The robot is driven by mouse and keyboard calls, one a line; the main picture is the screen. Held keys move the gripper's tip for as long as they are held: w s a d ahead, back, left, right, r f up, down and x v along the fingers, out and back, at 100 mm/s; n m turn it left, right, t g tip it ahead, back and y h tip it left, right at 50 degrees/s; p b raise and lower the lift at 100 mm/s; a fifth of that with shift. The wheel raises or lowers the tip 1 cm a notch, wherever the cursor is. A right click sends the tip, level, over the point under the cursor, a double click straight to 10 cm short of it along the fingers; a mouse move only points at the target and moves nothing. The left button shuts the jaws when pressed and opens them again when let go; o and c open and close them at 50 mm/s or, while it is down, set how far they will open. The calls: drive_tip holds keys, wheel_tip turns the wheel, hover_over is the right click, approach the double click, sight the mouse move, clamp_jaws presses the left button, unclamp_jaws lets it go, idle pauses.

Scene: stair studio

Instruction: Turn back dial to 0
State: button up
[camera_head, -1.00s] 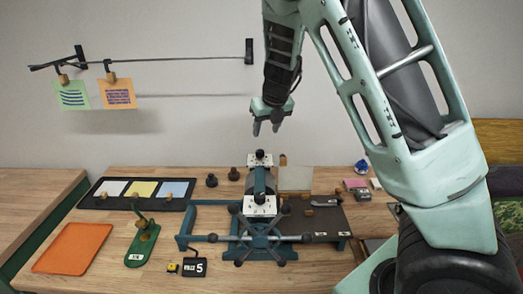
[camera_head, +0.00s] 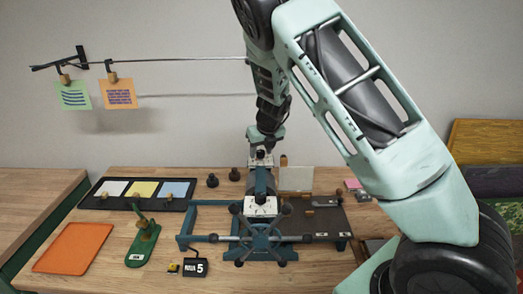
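The blue etching press has two white dial plates with black knobs on its top. The back dial (camera_head: 260,162) is at the far end of the press, and the front dial (camera_head: 260,207) is nearer. Their markings are too small to read. My gripper (camera_head: 262,150) points down at the back dial, with its fingertips at the height of the black knob. The fingers partly hide the knob. I cannot tell whether they touch it or how wide they are apart.
The press's spoked wheel (camera_head: 262,240) faces front. A small black sign (camera_head: 195,267) reads 5. A green stand (camera_head: 143,240), an orange tray (camera_head: 73,248) and a dark ink tray (camera_head: 88,203) are left. Two notes hang from a rail (camera_head: 160,60) behind.

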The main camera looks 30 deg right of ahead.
drive_tip(key=c, duration=0.7)
drive_tip(key=shift+c, duration=0.2)
